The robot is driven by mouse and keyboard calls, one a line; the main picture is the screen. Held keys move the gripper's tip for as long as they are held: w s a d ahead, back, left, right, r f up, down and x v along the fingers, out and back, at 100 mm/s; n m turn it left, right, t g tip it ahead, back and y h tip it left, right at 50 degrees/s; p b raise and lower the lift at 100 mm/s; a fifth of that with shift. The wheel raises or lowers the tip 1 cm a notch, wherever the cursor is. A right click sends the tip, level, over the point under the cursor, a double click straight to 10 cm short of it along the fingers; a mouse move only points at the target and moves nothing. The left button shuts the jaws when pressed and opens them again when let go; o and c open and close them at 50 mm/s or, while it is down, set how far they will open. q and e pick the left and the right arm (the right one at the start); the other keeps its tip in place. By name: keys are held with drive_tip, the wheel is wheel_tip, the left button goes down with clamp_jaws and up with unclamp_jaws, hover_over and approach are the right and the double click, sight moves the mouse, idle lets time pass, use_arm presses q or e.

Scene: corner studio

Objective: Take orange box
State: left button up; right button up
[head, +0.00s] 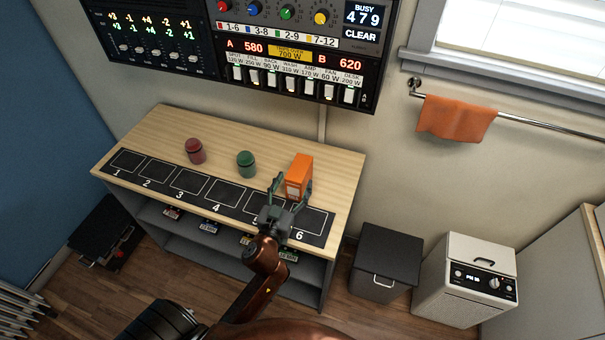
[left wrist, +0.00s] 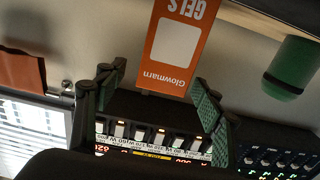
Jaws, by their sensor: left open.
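The orange box (head: 299,176) stands upright on the wooden table top, near its right end behind the square marked 6. In the left wrist view the orange box (left wrist: 178,45) shows its white label and the words "GELS" and "Glowmarn", upside down. My left gripper (head: 287,190) is open just in front of the box. In the left wrist view its two fingers (left wrist: 155,85) are spread apart, with the box beyond and between their tips; whether they touch it I cannot tell. My right gripper is not in view.
A green jar (head: 246,164) and a red jar (head: 195,151) stand left of the box. A black strip (head: 217,194) with numbered squares runs along the table's front. A control panel (head: 294,50) hangs on the wall above. A dark bin (head: 386,262) stands right of the table.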

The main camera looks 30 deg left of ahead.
sight(299, 167)
use_arm(q)
drive_tip(key=x, duration=0.3)
drive_tip(key=shift+w+a+r, duration=0.1)
drive_tip(key=shift+r, duration=0.05)
drive_tip(key=shift+b+x, duration=0.3)
drive_tip(key=shift+x, duration=0.85)
drive_tip(key=shift+w+a, duration=0.15)
drive_tip(key=shift+w, duration=0.2)
drive_tip(key=c, duration=1.4)
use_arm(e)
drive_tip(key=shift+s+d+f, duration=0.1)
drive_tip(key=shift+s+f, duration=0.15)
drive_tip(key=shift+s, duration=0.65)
